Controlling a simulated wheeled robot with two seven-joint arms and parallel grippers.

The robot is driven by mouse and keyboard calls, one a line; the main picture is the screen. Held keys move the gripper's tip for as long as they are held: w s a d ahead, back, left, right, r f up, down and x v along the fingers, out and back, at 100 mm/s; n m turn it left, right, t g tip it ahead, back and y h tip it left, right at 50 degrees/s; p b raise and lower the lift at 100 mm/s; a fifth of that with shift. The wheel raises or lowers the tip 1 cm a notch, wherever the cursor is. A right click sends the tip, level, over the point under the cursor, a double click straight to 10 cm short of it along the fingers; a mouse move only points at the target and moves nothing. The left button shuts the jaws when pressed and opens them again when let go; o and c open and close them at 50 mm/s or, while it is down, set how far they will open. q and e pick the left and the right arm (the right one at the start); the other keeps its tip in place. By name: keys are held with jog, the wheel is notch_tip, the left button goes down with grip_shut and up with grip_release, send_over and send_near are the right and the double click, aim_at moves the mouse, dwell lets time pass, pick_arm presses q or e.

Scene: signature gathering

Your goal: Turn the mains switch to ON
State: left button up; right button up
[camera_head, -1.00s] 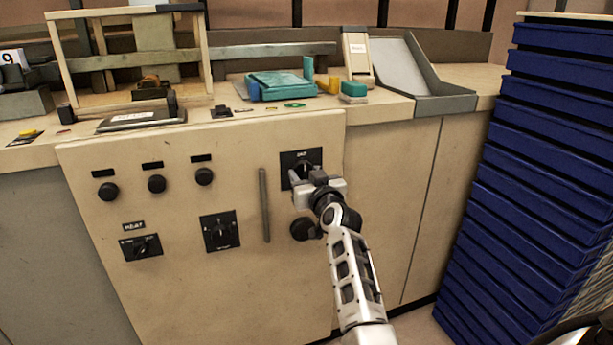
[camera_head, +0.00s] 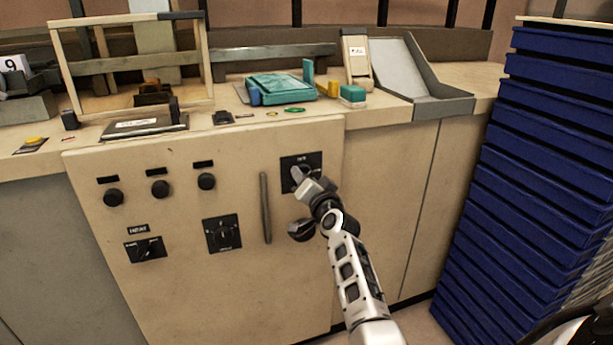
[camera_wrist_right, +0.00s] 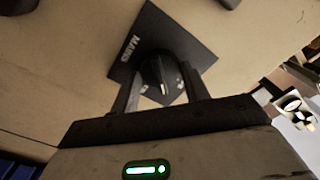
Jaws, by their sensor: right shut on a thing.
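The mains switch is a black plate (camera_head: 315,159) with a round black knob, at the upper right of the beige front panel. In the right wrist view the plate (camera_wrist_right: 147,30) reads MAINS and looks tilted in the picture. Its knob (camera_wrist_right: 160,74) sits between the two fingers of my right gripper (camera_wrist_right: 160,92), which is shut on it. In the head view my right gripper (camera_head: 302,181) is at the plate and hides most of the knob. The position marks are too small to read. My left gripper is not in view.
A vertical bar handle (camera_head: 265,208) stands left of the switch. A HEAT switch (camera_head: 146,249), another rotary switch (camera_head: 223,233) and several round knobs share the panel. Stacked blue trays (camera_head: 540,170) stand at the right. A teal object (camera_head: 282,87) lies on the counter above.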

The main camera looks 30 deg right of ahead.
pick_arm(q)
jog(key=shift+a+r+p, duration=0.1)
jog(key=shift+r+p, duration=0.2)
jog(key=shift+p, duration=0.6)
pick_arm(e)
jog(key=shift+m, duration=4.9)
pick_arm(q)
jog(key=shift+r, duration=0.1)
pick_arm(e)
jog(key=o, duration=1)
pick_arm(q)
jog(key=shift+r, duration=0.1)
